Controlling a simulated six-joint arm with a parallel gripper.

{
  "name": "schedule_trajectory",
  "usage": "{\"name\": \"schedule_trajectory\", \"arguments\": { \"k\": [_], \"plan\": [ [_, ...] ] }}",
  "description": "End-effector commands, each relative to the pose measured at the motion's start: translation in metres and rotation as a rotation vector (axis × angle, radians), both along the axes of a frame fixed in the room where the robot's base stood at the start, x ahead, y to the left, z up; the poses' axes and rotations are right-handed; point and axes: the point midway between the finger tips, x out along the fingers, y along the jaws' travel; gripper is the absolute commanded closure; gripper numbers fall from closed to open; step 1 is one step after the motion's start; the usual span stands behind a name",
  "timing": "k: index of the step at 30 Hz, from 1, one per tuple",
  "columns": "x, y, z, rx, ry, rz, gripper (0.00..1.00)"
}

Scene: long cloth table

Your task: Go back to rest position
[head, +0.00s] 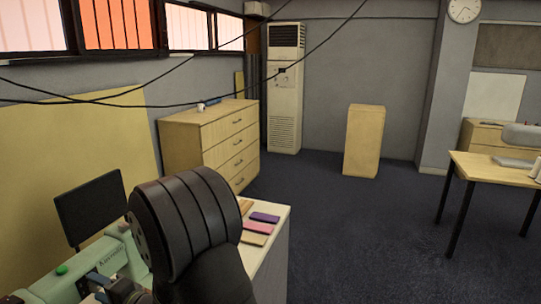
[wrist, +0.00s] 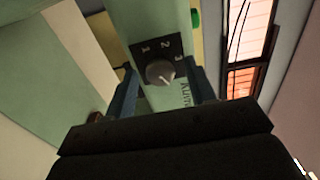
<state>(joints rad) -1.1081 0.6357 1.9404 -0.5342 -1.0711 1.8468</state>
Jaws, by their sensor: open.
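A pale green machine (head: 110,255) with dark lettering and a green button (head: 62,269) stands at the lower left of the head view. In the wrist view, its dark dial plate (wrist: 144,45) is marked 1, 2, 3, and a round grey knob (wrist: 160,72) sits on it. My gripper (wrist: 162,82) has its two blue fingers apart, one on each side of the knob in the picture. Nothing is held between them. I cannot tell how far the fingertips are from the panel. In the head view my black arm hides part of the machine.
A dark screen (head: 90,205) stands behind the machine. A wooden drawer chest (head: 215,145) is farther back. Dark cables cross the upper view.

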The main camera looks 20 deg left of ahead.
Motion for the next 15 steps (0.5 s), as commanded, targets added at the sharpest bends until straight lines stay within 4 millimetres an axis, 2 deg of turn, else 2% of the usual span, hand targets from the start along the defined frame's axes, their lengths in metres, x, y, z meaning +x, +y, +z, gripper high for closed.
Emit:
{"name": "schedule_trajectory", "arguments": {
  "k": [11,15],
  "plan": [
    [0.0001,0.003,0.0,0.0,-0.002,-0.001,0.5],
    [0.0005,-0.0015,0.0,0.0,-0.001,-0.001,0.5]
  ]
}}
